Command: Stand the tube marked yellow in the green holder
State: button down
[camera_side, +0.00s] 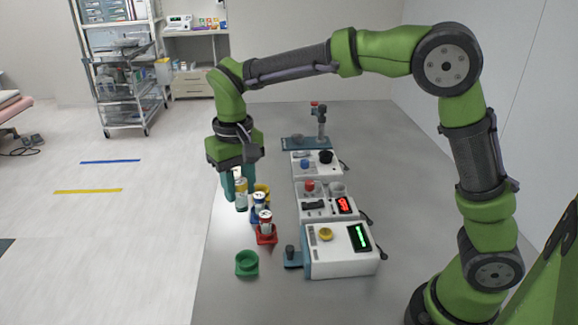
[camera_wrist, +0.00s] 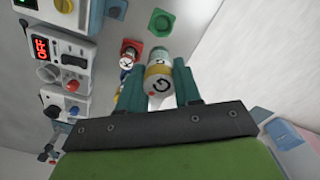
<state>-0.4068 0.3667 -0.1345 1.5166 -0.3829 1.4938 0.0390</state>
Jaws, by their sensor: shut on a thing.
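My gripper (camera_side: 238,182) is shut on a pale tube with a yellow band (camera_side: 241,198), held upright above the left edge of the table. In the wrist view the tube (camera_wrist: 159,84) sits between the two teal fingers, its lettered top facing the camera. The green holder (camera_side: 247,263) stands empty at the near left of the table, clear of the tube. It also shows in the wrist view (camera_wrist: 161,23), beyond the held tube.
A yellow holder (camera_side: 263,189) stands just right of the held tube. A blue holder (camera_side: 257,216) and a red holder (camera_side: 267,238) each hold a tube, between my gripper and the green holder. White devices (camera_side: 340,262) line the table to the right.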

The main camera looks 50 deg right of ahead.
aim_at(240, 211)
jog(key=f, duration=1.5)
jog(key=shift+s+a, duration=0.1)
jog(key=shift+a, duration=0.2)
jog(key=shift+f, duration=0.5)
dwell(1.0)
jog(key=c, duration=1.1)
grip_release()
jog(key=shift+o, duration=0.2)
jog(key=shift+r, duration=5.5)
